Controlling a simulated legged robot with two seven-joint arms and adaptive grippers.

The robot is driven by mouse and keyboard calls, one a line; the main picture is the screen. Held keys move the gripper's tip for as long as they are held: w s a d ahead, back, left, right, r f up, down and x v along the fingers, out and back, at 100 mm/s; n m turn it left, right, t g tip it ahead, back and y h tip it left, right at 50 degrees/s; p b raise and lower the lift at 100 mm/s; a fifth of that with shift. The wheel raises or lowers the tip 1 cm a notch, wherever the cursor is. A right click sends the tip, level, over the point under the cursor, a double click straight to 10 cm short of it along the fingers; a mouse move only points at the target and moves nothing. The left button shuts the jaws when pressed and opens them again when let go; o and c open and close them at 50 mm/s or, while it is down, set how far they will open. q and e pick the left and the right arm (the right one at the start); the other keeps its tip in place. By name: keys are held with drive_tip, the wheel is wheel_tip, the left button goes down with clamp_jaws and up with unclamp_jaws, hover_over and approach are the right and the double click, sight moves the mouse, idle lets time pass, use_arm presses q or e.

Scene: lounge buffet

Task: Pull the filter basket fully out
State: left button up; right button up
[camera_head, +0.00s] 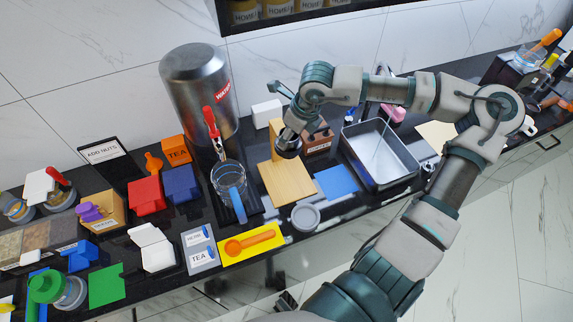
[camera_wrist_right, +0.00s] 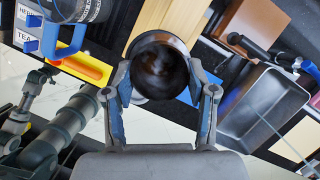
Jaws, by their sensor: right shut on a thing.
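My right gripper (camera_wrist_right: 163,80) is shut on a dark round cup, which I take to be the filter basket (camera_wrist_right: 160,65); its rim is round and its inside is dark. In the head view the basket (camera_head: 289,143) shows small, beside the upright of a wooden stand (camera_head: 284,182), and the right gripper's fingers are mostly hidden by the wrist. The stand also shows behind the basket in the wrist view (camera_wrist_right: 150,22). I cannot tell whether basket and stand touch. Grey links at the lower left of the wrist view seem to be my left arm; its jaws are not clear.
A glass jug with a blue handle (camera_head: 237,203) stands left of the stand, below a steel water urn (camera_head: 195,90). A metal basin (camera_head: 352,132) is to the right. A blue mat (camera_head: 337,182) and a grey round piece (camera_head: 305,216) lie near the counter's front edge.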

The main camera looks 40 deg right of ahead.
drive_tip(key=shift+r, duration=0.25)
drive_tip(key=shift+a+r, duration=0.15)
drive_tip(key=shift+r, duration=0.1)
drive_tip(key=shift+r, duration=0.3)
wheel_tip(320, 180, up, 8)
drive_tip(key=p, duration=0.4)
drive_tip(key=shift+f, duration=0.25)
idle(0.4)
